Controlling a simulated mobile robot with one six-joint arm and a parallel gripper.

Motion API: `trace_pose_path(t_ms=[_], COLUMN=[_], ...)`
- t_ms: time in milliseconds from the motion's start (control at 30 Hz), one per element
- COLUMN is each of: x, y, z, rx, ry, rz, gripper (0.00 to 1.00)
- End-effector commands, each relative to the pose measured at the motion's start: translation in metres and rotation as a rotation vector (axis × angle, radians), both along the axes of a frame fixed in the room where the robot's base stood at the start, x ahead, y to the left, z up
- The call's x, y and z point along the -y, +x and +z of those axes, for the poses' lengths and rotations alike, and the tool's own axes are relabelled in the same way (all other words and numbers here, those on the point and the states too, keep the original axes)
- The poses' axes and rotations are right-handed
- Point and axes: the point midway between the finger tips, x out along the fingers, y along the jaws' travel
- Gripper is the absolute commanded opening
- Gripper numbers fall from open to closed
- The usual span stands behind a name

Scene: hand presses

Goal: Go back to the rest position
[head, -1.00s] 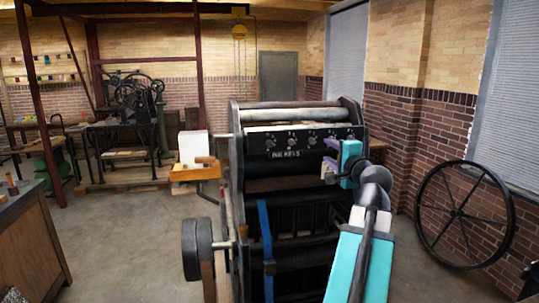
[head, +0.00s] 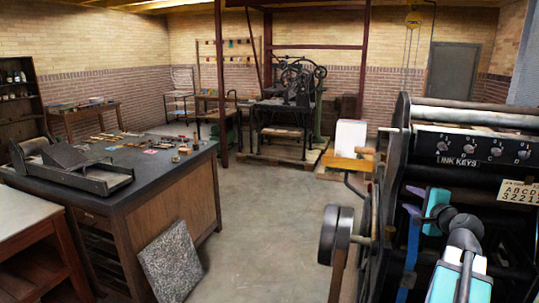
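My gripper (head: 411,200) is at the right of the head view, on the end of my teal and grey arm. The gripper is in front of the large black press (head: 470,170), which has a "LINK KEYS" panel of knobs (head: 482,149). I cannot tell how far the gripper is from the press. Part of the press is hidden behind my arm.
A dark-topped workbench (head: 165,190) with small tools stands at the left, with a grey speckled slab (head: 170,262) leaning on it. An older press (head: 290,105) stands at the back. Concrete floor (head: 265,220) lies open between the bench and the black press.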

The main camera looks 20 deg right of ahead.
Motion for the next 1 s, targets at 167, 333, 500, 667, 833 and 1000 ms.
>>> trace_pose_path(t_ms=[167, 333, 500, 667, 833, 1000], x=[-0.05, -0.101, -0.155, -0.208, -0.266, -0.322], y=[0.044, 0.073, 0.094, 0.104, 0.104, 0.094], z=[-0.066, -0.126, -0.187, -0.244, -0.303, -0.361], rx=[-0.075, -0.155, -0.245, -0.334, -0.435, -0.539], ry=[0.05, 0.082, 0.1, 0.104, 0.098, 0.081], rz=[0.091, 0.176, 0.264, 0.352, 0.451, 0.553], gripper=[0.38, 0.38, 0.38, 0.38, 0.38, 0.38])
